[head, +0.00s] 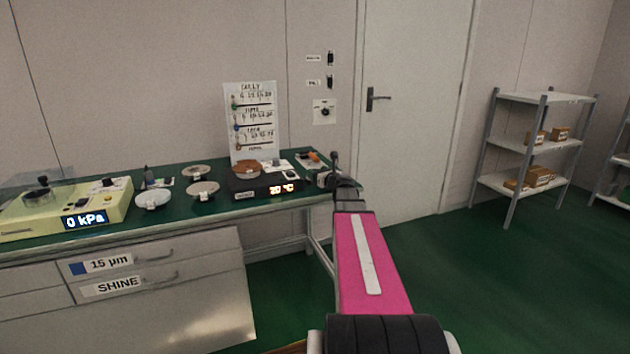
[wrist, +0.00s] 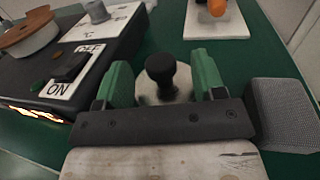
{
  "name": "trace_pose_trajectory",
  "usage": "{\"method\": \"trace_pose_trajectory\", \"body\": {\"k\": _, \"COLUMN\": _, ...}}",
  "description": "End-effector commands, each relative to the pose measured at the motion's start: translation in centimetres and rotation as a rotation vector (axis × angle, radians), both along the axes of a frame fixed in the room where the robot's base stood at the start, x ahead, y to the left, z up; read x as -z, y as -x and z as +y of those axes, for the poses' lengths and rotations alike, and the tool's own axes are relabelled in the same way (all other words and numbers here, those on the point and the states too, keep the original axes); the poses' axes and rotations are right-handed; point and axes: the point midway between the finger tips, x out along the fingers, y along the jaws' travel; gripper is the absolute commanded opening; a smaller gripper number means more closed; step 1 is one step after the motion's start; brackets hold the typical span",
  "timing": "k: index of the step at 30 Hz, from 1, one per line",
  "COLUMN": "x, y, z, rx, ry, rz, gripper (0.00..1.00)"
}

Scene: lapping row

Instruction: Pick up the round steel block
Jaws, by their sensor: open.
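A round steel block with a black knob (wrist: 161,72) stands on the green bench top in the wrist view, between my two green fingers. My gripper (wrist: 162,84) is open around the knob, with a gap showing on each side. The block's lower part is hidden behind the gripper's dark crossbar. In the head view my gripper (head: 326,179) is at the right end of the bench, and a dark knob (head: 335,156) shows just beyond it. The block's body cannot be made out there.
A black heater (head: 265,187) reading 20 °C sits left of my gripper; its switch (wrist: 72,66) shows in the wrist view. A grey textured block (wrist: 288,108) is close on the right. Round plates (head: 203,189) and a cream pressure unit (head: 110,204) stand farther left.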

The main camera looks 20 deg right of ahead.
Motion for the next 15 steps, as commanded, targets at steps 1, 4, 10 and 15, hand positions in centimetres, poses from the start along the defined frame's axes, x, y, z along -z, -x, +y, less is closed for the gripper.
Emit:
{"method": "trace_pose_trajectory", "body": {"k": 1, "x": 0.1, "y": -1.1, "z": 0.1, "rx": -0.001, "ry": 0.000, "rz": 0.000, "gripper": 0.63}}
{"method": "trace_pose_trajectory", "body": {"k": 4, "x": 0.0, "y": -2.2, "z": 0.4, "rx": 0.000, "ry": 0.000, "rz": 0.000, "gripper": 0.63}}
{"method": "trace_pose_trajectory", "body": {"k": 10, "x": 0.0, "y": -2.4, "z": 0.6, "rx": 0.000, "ry": 0.001, "rz": 0.000, "gripper": 0.63}}
{"method": "trace_pose_trajectory", "body": {"k": 15, "x": 0.0, "y": -2.4, "z": 0.6, "rx": 0.000, "ry": 0.001, "rz": 0.000, "gripper": 0.31}}
